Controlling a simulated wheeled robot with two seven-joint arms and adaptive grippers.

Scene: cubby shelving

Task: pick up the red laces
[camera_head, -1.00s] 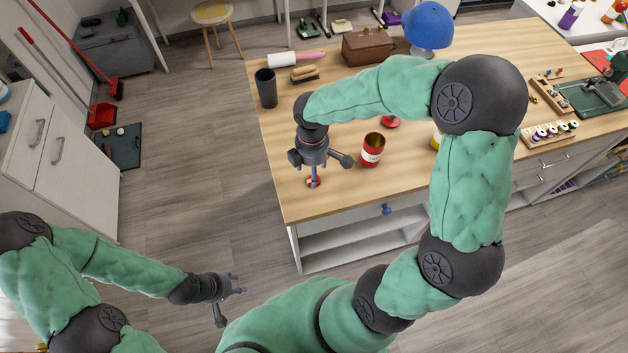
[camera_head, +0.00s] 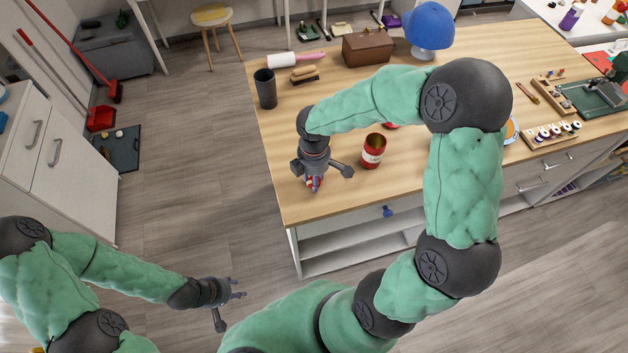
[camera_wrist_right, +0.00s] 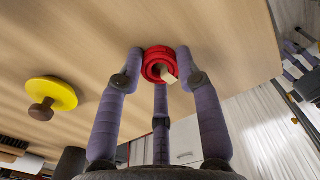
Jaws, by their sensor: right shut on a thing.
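The red laces (camera_wrist_right: 158,62) show as a red coil with a pale band between the fingertips of my right gripper (camera_wrist_right: 160,75) in the right wrist view. In the head view the laces (camera_head: 313,183) are small and partly hidden under my right gripper (camera_head: 314,176), near the table's front left corner. The right gripper is shut on them. I cannot tell whether they are clear of the table top. My left gripper (camera_head: 238,289) is open and empty, low over the floor in front of the table.
A red can (camera_head: 373,151) stands on the wooden table (camera_head: 330,207) just right of the right gripper. A black cup (camera_head: 265,88), brush (camera_head: 304,75), brown box (camera_head: 368,48) and blue cap (camera_head: 430,25) are farther back. A yellow disc (camera_wrist_right: 62,92) with a brown knob shows in the wrist view.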

